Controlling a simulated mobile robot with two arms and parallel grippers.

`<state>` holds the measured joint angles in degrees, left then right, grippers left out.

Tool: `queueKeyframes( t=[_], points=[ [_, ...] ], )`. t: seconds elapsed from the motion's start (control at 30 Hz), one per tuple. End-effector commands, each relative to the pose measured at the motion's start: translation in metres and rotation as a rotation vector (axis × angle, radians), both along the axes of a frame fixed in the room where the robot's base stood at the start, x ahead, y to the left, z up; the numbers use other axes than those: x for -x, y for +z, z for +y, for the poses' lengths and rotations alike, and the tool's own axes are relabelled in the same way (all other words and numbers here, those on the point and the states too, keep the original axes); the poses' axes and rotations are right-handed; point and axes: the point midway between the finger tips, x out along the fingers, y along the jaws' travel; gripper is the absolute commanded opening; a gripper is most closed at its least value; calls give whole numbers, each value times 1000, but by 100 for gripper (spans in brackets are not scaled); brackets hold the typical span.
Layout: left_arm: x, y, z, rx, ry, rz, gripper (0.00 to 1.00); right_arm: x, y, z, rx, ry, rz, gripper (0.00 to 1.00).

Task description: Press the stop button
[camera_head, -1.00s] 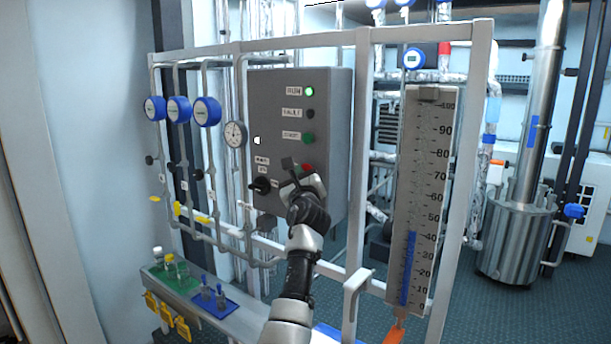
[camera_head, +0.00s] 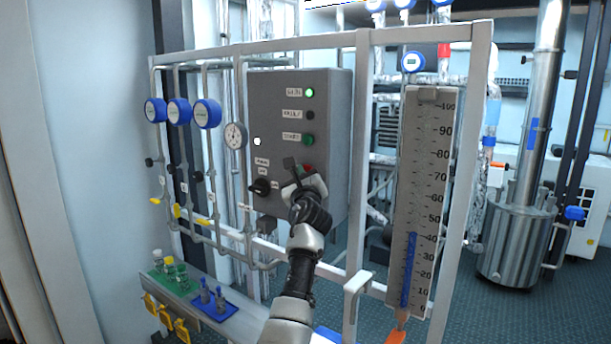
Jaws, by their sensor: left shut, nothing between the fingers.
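The grey control box (camera_head: 328,99) hangs on the white frame. It carries a lit green RUN lamp (camera_head: 310,92), a dark lamp (camera_head: 310,115) under it, and a green button (camera_head: 308,140). My right gripper is not in view.
A black rotary knob (camera_head: 261,186) sits left of the gripper. Blue-headed gauges (camera_head: 207,113) and a round dial (camera_head: 235,135) are on pipes at left. A tall scale (camera_head: 425,200) stands right of the box. A ledge with green and blue trays (camera_head: 216,308) is below.

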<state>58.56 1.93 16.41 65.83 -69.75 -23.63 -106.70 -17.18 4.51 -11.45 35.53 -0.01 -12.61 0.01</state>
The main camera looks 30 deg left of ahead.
Motion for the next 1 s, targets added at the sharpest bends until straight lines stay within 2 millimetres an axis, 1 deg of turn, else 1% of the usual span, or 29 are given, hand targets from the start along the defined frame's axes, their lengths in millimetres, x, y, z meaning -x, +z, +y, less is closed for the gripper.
queueKeyframes(
  t=[0.5,0.73,0.87,1.0],
  points=[
    [-5,0,-1,0,-1,-1,0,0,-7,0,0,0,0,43],
    [-5,0,-1,0,-1,-1,0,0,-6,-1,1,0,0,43],
    [-3,1,-1,0,-1,1,0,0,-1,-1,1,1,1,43],
    [2,2,0,0,0,1,0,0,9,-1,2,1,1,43]
  ],
)
